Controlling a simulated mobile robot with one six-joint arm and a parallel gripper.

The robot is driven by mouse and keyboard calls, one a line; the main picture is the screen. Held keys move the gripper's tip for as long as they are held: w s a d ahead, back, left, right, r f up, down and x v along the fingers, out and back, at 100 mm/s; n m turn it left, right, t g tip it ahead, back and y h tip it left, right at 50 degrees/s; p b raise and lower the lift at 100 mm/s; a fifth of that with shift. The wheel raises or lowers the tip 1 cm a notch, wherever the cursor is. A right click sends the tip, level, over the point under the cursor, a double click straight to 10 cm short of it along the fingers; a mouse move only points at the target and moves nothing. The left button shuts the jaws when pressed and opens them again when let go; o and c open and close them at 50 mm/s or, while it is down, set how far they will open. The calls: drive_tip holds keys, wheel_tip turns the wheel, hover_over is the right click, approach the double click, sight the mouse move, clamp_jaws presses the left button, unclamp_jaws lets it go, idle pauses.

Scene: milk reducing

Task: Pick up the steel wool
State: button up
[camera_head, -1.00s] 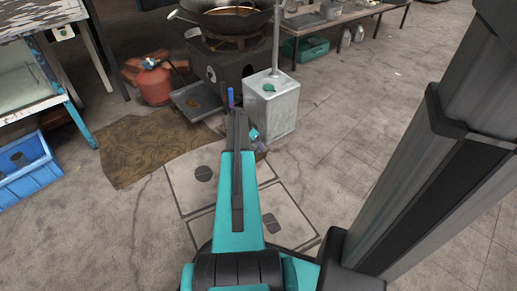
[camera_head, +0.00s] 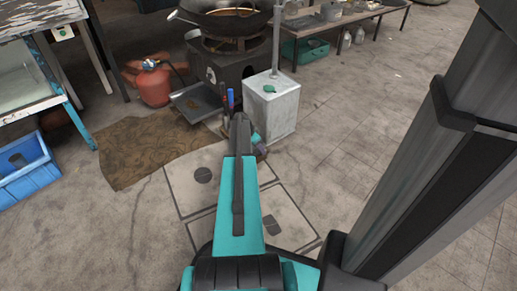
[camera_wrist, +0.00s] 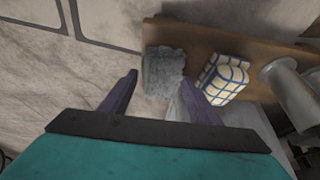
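The steel wool (camera_wrist: 163,71) is a grey, rough block in the wrist view. It lies at the left end of a brown wooden board (camera_wrist: 205,37). My gripper (camera_wrist: 166,82) is open, with its two purple fingers spread apart. The steel wool shows beyond the fingertips, between their lines, and nothing is held. How far the fingertips are from it is hard to tell. In the head view my arm covers this spot, and I cannot make out the steel wool or the fingers there.
A white and blue checked block (camera_wrist: 223,80) sits close right of the steel wool. Metal cylinders (camera_wrist: 291,95) stand further right. In the head view a pale square box (camera_head: 270,104) stands beside my arm's end, near a stove (camera_head: 227,70). A brown mat (camera_head: 140,150) lies left.

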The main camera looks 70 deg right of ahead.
drive_tip(key=c, duration=0.7)
drive_tip(key=shift+r, duration=0.1)
drive_tip(key=shift+r+p, duration=0.3)
drive_tip(key=shift+r, duration=0.1)
wheel_tip(320, 180, up, 3)
drive_tip(key=shift+f+p, duration=0.1)
drive_tip(key=shift+p, duration=0.75)
drive_tip(key=a+p, duration=0.1)
drive_tip(key=a, duration=0.4)
drive_tip(key=a+p, duration=0.1)
drive_tip(key=a, duration=0.4)
drive_tip(key=a+r+p, duration=0.1)
drive_tip(key=a+p, duration=0.1)
drive_tip(key=a, duration=0.4)
drive_tip(key=shift+w+r, duration=0.1)
drive_tip(key=shift+w, duration=0.2)
